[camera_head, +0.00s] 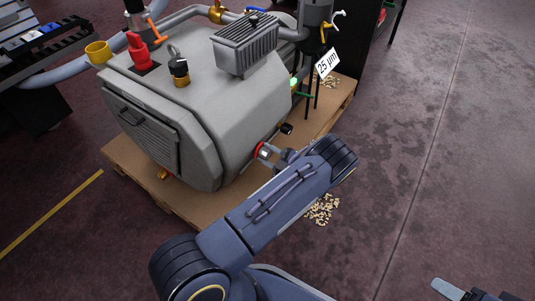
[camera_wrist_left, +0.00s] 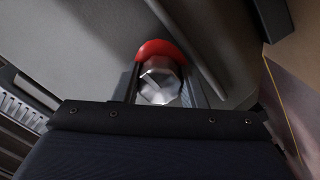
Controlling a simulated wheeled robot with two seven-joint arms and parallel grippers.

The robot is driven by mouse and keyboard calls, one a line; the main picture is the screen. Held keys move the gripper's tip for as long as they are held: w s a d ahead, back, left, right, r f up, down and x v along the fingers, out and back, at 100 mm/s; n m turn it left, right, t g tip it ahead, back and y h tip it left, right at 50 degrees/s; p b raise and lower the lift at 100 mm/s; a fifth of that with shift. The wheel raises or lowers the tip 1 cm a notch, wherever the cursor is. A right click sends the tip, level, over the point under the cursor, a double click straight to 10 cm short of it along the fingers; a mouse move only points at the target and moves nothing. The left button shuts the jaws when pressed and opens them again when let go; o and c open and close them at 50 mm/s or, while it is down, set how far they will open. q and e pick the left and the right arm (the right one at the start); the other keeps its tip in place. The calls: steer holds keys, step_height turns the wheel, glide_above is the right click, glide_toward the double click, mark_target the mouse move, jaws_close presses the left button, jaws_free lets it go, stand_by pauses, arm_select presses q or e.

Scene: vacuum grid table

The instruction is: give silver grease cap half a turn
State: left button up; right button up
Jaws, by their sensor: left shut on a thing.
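The silver grease cap (camera_wrist_left: 160,84) sits in front of a red ring (camera_wrist_left: 160,47) on the grey pump housing. Its round end face has a pale mark slanting across it. My left gripper (camera_wrist_left: 160,92) is shut on the cap, one finger on each side. In the head view the left gripper (camera_head: 268,152) reaches the pump's right side at the red ring (camera_head: 259,149), and the cap is mostly hidden there. A part of my right gripper (camera_head: 455,290) shows at the lower right edge, apart from the pump; its opening cannot be judged.
The grey pump (camera_head: 200,90) stands on a wooden pallet (camera_head: 335,100). A black-tipped part (camera_head: 287,129) sticks out close to the left gripper. A white "25 µm" sign (camera_head: 327,64) is behind. Small pale pieces (camera_head: 322,210) lie on the floor. The floor at right is clear.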

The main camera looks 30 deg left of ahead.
arm_select(q)
steer(key=o, duration=1)
steer(key=shift+d, duration=0.15)
steer(key=d, duration=0.2)
steer(key=d+p, duration=0.1)
steer(key=d, duration=0.2)
steer(key=s+d, duration=0.1)
steer(key=d, duration=0.1)
steer(key=shift+d+p, duration=0.3)
steer(key=shift+p, duration=0.05)
